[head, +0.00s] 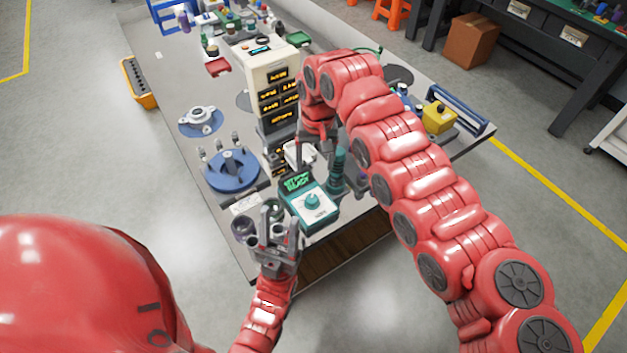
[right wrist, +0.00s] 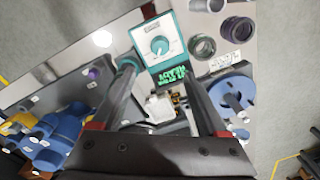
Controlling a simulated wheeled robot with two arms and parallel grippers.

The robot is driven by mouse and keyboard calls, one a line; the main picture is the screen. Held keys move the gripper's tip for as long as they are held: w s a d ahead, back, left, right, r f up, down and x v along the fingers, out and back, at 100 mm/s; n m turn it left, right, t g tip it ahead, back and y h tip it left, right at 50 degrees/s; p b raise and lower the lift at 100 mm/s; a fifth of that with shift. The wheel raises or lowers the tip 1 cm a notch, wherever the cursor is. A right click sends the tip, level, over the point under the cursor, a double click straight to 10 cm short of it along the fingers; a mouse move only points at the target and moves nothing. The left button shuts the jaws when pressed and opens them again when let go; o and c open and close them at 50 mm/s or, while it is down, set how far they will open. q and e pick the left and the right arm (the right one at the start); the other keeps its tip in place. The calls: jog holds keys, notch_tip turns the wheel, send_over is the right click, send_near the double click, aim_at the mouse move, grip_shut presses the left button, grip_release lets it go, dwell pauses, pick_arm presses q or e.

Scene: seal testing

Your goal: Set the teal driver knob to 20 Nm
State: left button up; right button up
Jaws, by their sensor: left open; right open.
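The teal driver control box (head: 296,213) sits near the table's front edge, with green text on its dark display and a round teal knob (head: 312,200) on a white dial. In the right wrist view the knob (right wrist: 160,46) shows at the top, beyond my fingertips. The dial marks are too small to read. A teal upright driver (head: 339,170) stands beside the box. My right gripper (head: 318,150) is open, behind the box, and shows in its wrist view (right wrist: 160,78). My left gripper (head: 277,222) is open and empty, front-left of the box, apart from the knob.
A blue round fixture (head: 231,170) and a flanged part (head: 200,120) lie left of the box. A tall cream unit with amber displays (head: 272,80) stands behind. Dark rings (right wrist: 236,29) lie beside the box. A yellow box (head: 438,117) stands at the right.

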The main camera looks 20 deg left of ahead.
jog(key=shift+r, duration=1.55)
